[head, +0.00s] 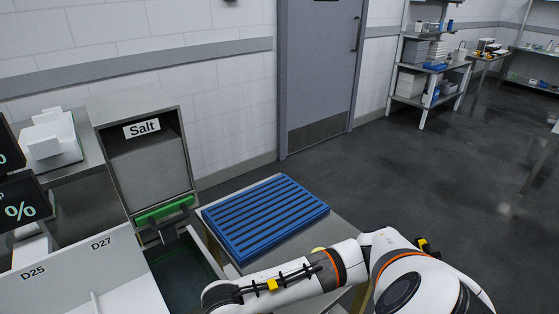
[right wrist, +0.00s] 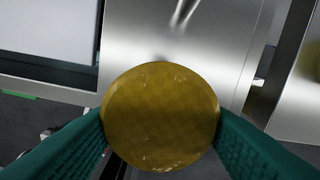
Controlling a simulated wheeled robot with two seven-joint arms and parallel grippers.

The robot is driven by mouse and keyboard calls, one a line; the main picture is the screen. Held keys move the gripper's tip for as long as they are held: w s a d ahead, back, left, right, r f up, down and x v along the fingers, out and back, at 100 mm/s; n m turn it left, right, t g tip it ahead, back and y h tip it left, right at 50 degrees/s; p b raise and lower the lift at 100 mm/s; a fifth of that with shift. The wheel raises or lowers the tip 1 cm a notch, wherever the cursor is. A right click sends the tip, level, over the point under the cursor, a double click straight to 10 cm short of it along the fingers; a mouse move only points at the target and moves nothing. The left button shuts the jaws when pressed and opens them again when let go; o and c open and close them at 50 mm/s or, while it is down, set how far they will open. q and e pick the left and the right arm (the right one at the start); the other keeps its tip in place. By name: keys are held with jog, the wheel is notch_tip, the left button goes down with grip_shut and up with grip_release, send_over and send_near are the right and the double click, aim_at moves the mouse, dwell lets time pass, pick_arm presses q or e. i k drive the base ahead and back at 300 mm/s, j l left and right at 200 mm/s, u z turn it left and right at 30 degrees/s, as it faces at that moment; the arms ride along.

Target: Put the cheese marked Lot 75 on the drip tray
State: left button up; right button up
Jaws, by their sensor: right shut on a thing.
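In the right wrist view, my right gripper (right wrist: 160,122) is shut on a round, flat yellow cheese wheel (right wrist: 160,105), with a green finger on each side. No lot mark can be read on the face that shows. In the head view, my right forearm crosses the lower middle, and its gripper is out of the picture below. The blue slatted drip tray (head: 265,217) lies on a metal table beyond the forearm, with nothing on it. My left gripper is in neither view.
A grey bin marked Salt (head: 147,160) stands left of the tray. White panels marked D25 and D27 (head: 85,270) are at the lower left. A small yellow thing (head: 318,249) shows just behind my forearm, mostly hidden. A grey door (head: 318,75) and open floor lie beyond.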

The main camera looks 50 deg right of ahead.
aim_at(266, 208)
jog(key=l, duration=0.4)
jog(key=k+l+u, duration=0.15)
jog(key=l, duration=0.2)
jog(key=k+l, duration=0.1)
jog(key=l, duration=0.3)
jog(key=l+u, duration=0.15)
jog(key=l, duration=0.25)
jog(key=k+l, duration=0.15)
jog(key=l, duration=0.2)
jog(key=k+l+u, duration=0.15)
jog(key=l, duration=0.2)
